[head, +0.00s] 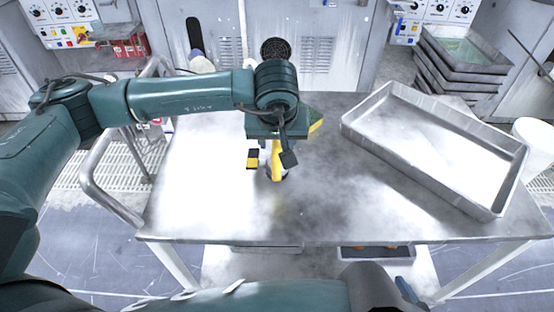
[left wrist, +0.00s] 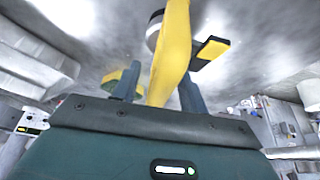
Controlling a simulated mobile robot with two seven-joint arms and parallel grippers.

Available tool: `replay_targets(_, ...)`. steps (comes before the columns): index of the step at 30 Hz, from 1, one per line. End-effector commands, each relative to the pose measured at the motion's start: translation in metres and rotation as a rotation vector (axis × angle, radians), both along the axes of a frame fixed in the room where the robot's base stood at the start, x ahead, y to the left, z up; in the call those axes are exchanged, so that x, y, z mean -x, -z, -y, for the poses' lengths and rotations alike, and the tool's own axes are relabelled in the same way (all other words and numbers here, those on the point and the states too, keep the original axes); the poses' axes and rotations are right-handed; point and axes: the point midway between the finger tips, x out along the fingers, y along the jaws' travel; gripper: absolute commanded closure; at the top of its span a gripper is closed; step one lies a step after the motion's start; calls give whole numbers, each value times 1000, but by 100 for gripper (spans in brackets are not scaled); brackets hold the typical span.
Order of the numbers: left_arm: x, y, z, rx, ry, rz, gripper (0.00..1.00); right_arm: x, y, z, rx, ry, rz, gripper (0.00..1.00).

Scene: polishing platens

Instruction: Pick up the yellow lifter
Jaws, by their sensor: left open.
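The yellow lifter (head: 277,163) is on the metal table below my left gripper, partly hidden by it. In the left wrist view its long yellow part (left wrist: 174,50) runs between the two fingers. My left gripper (head: 276,152) is open around this part, pointing down at the table; the fingers (left wrist: 160,88) appear apart from it, though contact is hard to judge. A yellow piece (head: 316,120) shows just right of the gripper; I cannot tell whether it belongs to the lifter. My right gripper is not in view.
A yellow-and-black block (head: 253,158) lies just left of the lifter. A large grey metal tray (head: 480,203) fills the table's right side. The metal table (head: 190,205) is clear at the left and front. A metal rail (head: 95,190) stands at its left edge.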

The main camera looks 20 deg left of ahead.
Motion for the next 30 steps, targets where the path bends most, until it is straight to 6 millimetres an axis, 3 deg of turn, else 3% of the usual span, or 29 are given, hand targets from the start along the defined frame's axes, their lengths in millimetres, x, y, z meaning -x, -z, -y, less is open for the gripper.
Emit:
replay_targets(5, 0, 0, 0, 0, 0, 0, 58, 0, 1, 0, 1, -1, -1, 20)
replay_targets(20, 0, 0, 0, 0, 0, 0, 99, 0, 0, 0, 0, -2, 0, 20)
replay_targets(30, 0, 0, 0, 0, 0, 0, 100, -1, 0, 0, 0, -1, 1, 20)
